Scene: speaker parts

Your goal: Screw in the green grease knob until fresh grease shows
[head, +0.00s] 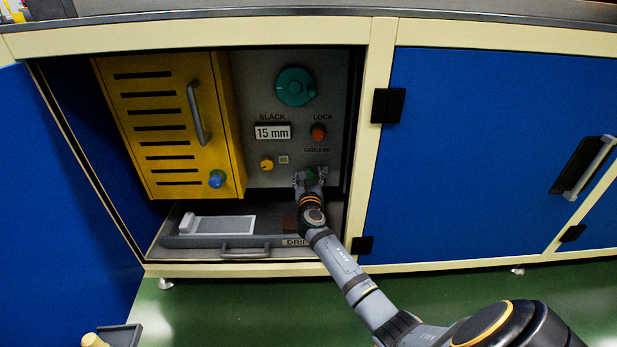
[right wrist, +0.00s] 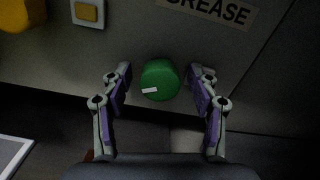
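The green grease knob (right wrist: 160,80) sits on the grey panel below the GREASE label (right wrist: 210,10), with a small white mark on its face. In the head view the knob (head: 311,174) is partly hidden by my right gripper (head: 310,181). My right gripper (right wrist: 160,84) is open, with one finger on each side of the knob and a narrow gap showing on both sides. A small square window with a pale frame (right wrist: 88,12) shows dull yellow; it is also in the head view (head: 283,159). My left gripper is not in view.
The panel also holds a teal handwheel (head: 294,87), a red LOCK knob (head: 318,132), a yellow knob (head: 266,163) and a 15 mm display (head: 272,132). A yellow slotted box (head: 168,125) stands left. A drip tray (head: 220,242) lies below. Blue doors (head: 470,150) flank the opening.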

